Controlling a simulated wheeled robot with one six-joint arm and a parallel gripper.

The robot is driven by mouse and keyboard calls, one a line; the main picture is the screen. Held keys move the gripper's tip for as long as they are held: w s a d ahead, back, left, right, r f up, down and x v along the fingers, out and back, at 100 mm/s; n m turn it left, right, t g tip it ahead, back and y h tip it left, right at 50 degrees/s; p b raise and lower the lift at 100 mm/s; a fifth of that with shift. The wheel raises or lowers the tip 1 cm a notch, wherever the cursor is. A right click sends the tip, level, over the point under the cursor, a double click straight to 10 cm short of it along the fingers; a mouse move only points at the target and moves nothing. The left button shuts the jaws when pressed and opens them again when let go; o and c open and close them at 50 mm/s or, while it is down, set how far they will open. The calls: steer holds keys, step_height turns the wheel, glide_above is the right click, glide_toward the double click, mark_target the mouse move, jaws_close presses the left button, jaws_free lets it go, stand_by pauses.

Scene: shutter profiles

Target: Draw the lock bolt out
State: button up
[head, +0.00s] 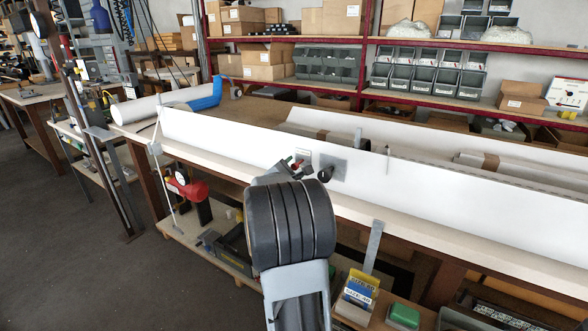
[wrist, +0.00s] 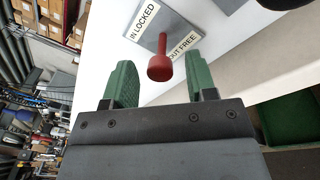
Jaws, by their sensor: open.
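The plate carries the labels "IN LOCKED" and "OUT FREE". My gripper (wrist: 158,72) is open, with one green finger to each side of the knob and a visible gap on both sides. In the head view my gripper (head: 293,168) is at the panel's face, partly hidden by my own arm.
A dark round handle (head: 327,171) on a grey plate sits just right of the bolt. The panel lies along a pale bench (head: 400,221). A yellow and blue box (head: 358,291) and a green item (head: 403,316) are lower right. Bin shelves stand behind.

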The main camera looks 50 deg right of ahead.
steer(key=v, duration=1.3)
steer(key=s+a+f+m+g+y, duration=0.1)
steer(key=s+f+m+g+y, duration=0.3)
steer(key=s+f+m, duration=0.1)
steer(key=s+a+f+m+g+y+p, duration=0.1)
steer(key=s+a+m+y+p, duration=0.3)
steer(key=a, duration=0.5)
steer(key=a+r+m+t+y+p, duration=0.3)
steer(key=a+r+y+p, duration=0.6)
steer(key=a, duration=0.9)
step_height(320, 180, up, 4)
steer(key=p, duration=0.3)
steer(key=shift+s+t, duration=0.15)
steer(key=shift+t, duration=0.15)
